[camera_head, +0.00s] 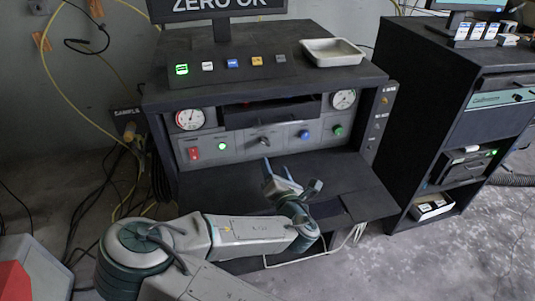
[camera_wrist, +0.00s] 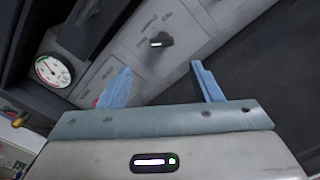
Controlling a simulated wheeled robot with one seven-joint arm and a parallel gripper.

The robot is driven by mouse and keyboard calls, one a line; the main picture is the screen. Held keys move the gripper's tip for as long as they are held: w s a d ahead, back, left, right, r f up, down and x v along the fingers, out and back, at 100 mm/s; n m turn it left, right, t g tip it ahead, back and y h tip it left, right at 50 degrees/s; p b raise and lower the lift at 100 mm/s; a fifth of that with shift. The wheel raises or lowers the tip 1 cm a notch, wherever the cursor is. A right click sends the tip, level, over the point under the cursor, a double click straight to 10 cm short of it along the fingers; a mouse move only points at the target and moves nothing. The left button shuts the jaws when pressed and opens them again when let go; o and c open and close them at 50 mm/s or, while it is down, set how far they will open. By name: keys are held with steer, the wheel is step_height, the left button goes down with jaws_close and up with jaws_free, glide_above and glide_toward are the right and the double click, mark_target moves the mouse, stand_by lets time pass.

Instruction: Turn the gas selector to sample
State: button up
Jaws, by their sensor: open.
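The gas selector is a small dark knob (camera_head: 264,141) in the middle of the grey front panel (camera_head: 238,155). In the wrist view the knob (camera_wrist: 160,41) has a light mark on its left end and small lettering around it, too blurred to read surely. My gripper (camera_head: 279,170) is in front of and below the knob, apart from it. In the wrist view its two blue fingers (camera_wrist: 161,72) are spread with nothing between them, and the knob lies beyond the tips, roughly midway between them.
A red switch (camera_head: 194,153) and a green light (camera_head: 222,146) sit left of the knob; blue (camera_head: 304,134) and green (camera_head: 338,130) knobs sit right. Dial gauges (camera_head: 189,118) flank a dark recess above. A dark shelf (camera_head: 225,185) juts out below. A black cabinet (camera_head: 425,110) stands right.

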mark_target(266, 143)
steer(key=shift+d+f+b, duration=0.1)
steer(key=shift+f+b, duration=0.25)
steer(key=shift+b, duration=0.1)
steer(key=shift+w+r, duration=0.2)
steer(key=shift+w, duration=0.15)
steer(key=x, duration=1)
steer(key=shift+w, duration=0.2)
steer(key=shift+c, duration=0.4)
steer(key=c, duration=0.9)
